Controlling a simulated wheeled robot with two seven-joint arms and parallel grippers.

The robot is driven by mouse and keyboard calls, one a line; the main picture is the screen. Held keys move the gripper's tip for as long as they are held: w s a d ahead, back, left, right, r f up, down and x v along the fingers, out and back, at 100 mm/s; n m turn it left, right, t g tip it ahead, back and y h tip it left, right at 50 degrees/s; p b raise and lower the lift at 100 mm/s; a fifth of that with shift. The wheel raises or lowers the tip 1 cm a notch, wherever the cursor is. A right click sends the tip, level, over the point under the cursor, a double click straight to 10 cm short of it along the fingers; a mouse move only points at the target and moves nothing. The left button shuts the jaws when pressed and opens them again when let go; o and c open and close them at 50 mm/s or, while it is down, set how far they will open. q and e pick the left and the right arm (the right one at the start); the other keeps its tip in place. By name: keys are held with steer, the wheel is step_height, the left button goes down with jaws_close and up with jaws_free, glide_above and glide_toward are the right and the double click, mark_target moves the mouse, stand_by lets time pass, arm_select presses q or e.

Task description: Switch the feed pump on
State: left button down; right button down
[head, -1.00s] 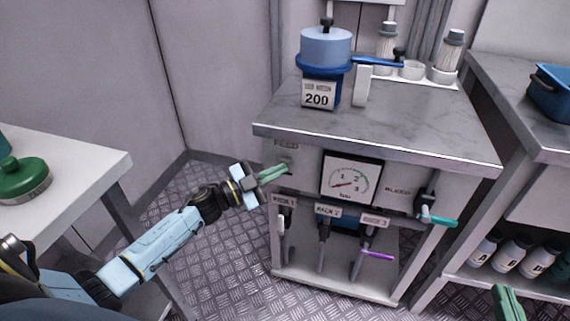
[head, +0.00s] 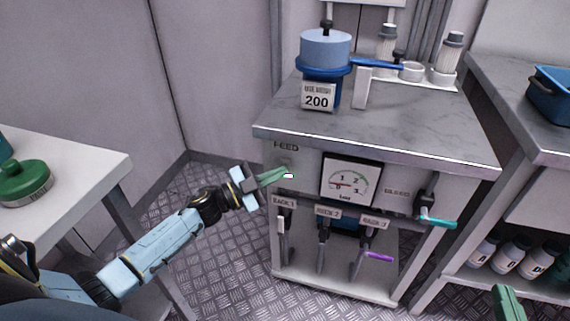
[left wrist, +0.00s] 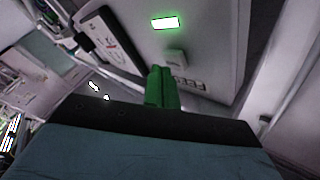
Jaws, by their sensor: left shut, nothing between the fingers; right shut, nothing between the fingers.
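The feed pump's control is on the upper left of the cabinet front, under the label FEED (head: 286,147). The left wrist view shows a small pale switch block (left wrist: 175,59) and a rectangular lamp (left wrist: 165,23) glowing white with a green edge. The lamp also glows in the head view (head: 288,176), beside my fingertips. My left gripper (head: 287,172) is shut and empty close to the switch; its green fingers (left wrist: 160,72) partly overlap the panel, and I cannot tell whether they touch the switch. My right gripper (head: 508,302) is shut and empty at the lower right.
A pressure gauge (head: 350,182) is right of the switch. A bleed valve with a teal handle (head: 437,222) is further right. Rack valves hang below, one with a purple handle (head: 378,257). A blue pot (head: 326,48) stands on the cabinet top. A white table (head: 90,160) is left.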

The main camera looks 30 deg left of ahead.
arm_select(q)
steer(key=shift+s+d, duration=0.1)
steer(key=shift+s, duration=0.4)
steer(key=s+p, duration=0.2)
steer(key=s, duration=0.1)
steer(key=s+d+p, duration=0.1)
steer(key=s+p, duration=0.1)
steer(key=shift+s+d, duration=0.2)
steer(key=shift+s, duration=0.2)
stand_by(1.3)
